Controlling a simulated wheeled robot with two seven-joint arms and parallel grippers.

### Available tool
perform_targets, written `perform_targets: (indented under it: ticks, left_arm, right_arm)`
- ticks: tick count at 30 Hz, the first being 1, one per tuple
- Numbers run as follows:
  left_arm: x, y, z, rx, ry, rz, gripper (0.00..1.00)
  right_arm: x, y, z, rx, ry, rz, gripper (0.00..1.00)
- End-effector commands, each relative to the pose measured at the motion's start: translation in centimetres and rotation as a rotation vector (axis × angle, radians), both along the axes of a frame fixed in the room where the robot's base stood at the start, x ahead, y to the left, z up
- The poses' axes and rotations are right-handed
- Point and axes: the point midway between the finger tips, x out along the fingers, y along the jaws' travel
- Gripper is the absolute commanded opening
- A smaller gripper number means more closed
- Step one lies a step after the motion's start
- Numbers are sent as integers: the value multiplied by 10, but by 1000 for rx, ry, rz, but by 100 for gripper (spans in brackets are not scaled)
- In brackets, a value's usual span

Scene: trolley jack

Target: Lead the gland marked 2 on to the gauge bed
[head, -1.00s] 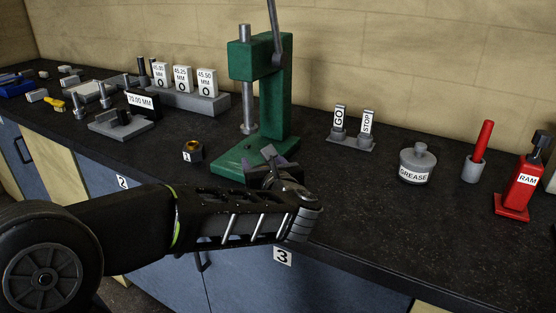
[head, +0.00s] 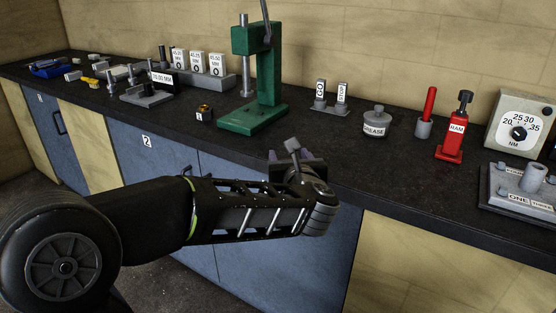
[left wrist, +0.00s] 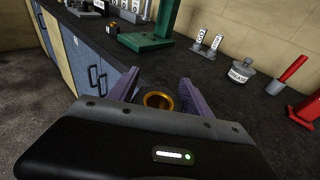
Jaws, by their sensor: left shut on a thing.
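My left gripper (head: 300,158) is near the bench's front edge, in front of the green press. In the left wrist view its two purple fingers (left wrist: 158,88) stand either side of a brass-coloured ring-shaped gland (left wrist: 158,101). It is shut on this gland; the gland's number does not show. Another dark gland with a brass top and a white label (head: 204,115) stands on the bench left of the press. A grey block with a 70.00 MM sign (head: 147,95) stands further left; I cannot tell whether it is the gauge bed. My right gripper is not in view.
The green press (head: 255,118) stands at the back middle. GO and STOP blocks (head: 330,108), a grease pot (head: 375,122), a red RAM bottle (head: 453,135) and a torque dial (head: 518,128) stand to the right.

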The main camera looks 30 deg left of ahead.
Motion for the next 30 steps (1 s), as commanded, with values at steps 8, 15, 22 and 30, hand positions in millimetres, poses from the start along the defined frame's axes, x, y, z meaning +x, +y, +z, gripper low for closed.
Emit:
perform_targets:
  ticks: [8,15,22,30]
  left_arm:
    - [39,-45,-21,1,5,-210,0]
    - [58,-85,-73,-1,10,-392,0]
    - [55,-132,-156,-9,13,-596,0]
    - [39,-156,-202,0,0,-693,0]
  right_arm:
    - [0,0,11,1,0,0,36]
    - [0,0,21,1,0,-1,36]
    - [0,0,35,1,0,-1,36]
    - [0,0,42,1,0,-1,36]
